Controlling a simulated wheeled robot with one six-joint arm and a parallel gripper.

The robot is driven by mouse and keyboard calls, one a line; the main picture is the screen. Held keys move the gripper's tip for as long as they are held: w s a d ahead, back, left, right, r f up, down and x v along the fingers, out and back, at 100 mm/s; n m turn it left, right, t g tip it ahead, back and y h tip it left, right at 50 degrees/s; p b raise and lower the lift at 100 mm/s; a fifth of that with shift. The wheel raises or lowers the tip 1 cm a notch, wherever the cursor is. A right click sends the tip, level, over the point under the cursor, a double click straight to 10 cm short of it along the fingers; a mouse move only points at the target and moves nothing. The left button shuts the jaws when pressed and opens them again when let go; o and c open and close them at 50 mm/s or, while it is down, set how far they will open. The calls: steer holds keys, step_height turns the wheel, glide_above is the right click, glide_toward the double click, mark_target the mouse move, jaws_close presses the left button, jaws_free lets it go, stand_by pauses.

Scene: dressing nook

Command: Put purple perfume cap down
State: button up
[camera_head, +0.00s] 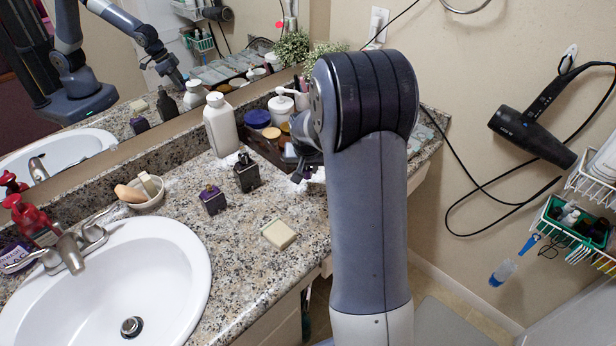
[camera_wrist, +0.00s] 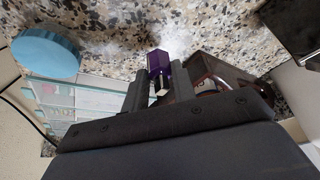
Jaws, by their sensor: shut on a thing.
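The purple perfume cap (camera_wrist: 158,61) is between my gripper's (camera_wrist: 158,78) fingertips in the wrist view, and the gripper is shut on it. Granite counter shows beyond it; I cannot tell whether the cap touches the counter. In the head view, my gripper (camera_head: 305,172) is mostly hidden behind my arm, at the counter's right part by the dark tray. A small purple bottle (camera_head: 212,200) stands on the counter (camera_head: 225,250) right of the sink, apart from my gripper.
A black bottle (camera_head: 247,173), a white bottle (camera_head: 220,125) and a soap bar (camera_head: 279,234) stand or lie left of my gripper. The brown tray (camera_wrist: 245,90) is close beside the fingers. A blue round lid (camera_wrist: 45,52) is at the left. Bare counter lies around the soap.

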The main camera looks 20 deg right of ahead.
mark_target(307, 173)
steer(key=shift+f, duration=1.7)
steer(key=shift+f, duration=0.2)
steer(key=o, duration=1)
steer(key=shift+c, duration=0.2)
steer(key=shift+r, duration=0.15)
steer(key=shift+r, duration=0.25)
steer(key=v, duration=1.1)
steer(key=shift+s+r, duration=0.2)
steer(key=shift+r, duration=0.1)
